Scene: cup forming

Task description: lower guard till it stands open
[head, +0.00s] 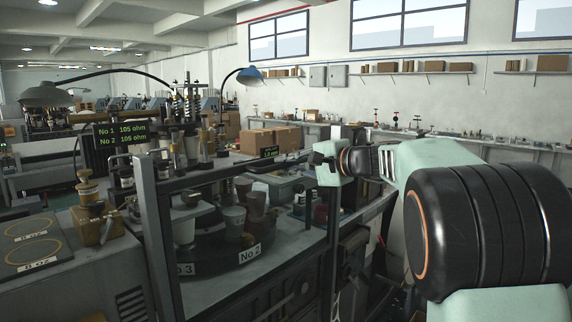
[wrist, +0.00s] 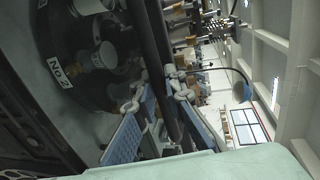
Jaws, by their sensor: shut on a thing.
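The guard (head: 222,174) is a dark metal frame in front of the cup-forming turntable, with its top bar running across between two uprights in the head view. In the wrist view the guard's dark bar (wrist: 150,40) runs between my fingers. My gripper (wrist: 158,102), with blue finger pads, is shut on that bar. In the head view my wrist is at the right end of the top bar, and the fingers are mostly hidden there.
Behind the guard is the round turntable (head: 232,262) with No 2 and No 3 labels and several cups. A plate with ring marks (head: 38,240) lies at the left. A blue lamp (head: 250,77) hangs above.

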